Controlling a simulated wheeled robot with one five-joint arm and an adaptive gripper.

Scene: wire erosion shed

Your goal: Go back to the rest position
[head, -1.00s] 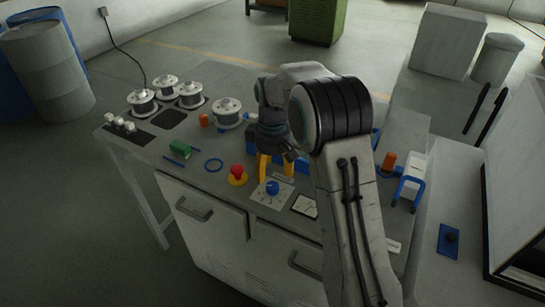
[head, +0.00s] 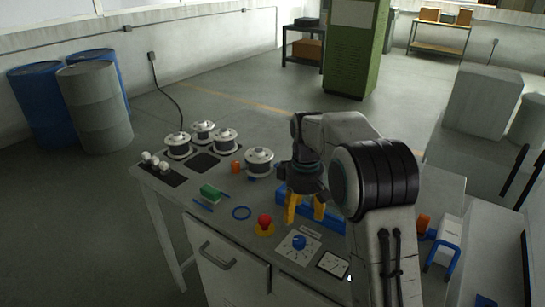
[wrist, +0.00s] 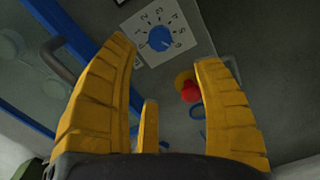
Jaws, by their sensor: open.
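My gripper (head: 304,208) has yellow fingers, spread apart and empty. In the head view it hangs over the grey bench top (head: 215,185), in front of a blue bar and behind a white dial plate with a blue knob (head: 299,242). In the wrist view the yellow fingers (wrist: 168,95) are apart with nothing between them. The blue knob (wrist: 160,38) and the red emergency button (wrist: 190,91) show beyond them. My arm hides part of the bench on the right.
Several wire spools (head: 203,131) stand at the bench's back left. A red button (head: 264,223), a blue ring (head: 241,213), a green block (head: 211,194) and an orange cylinder (head: 236,167) lie around.

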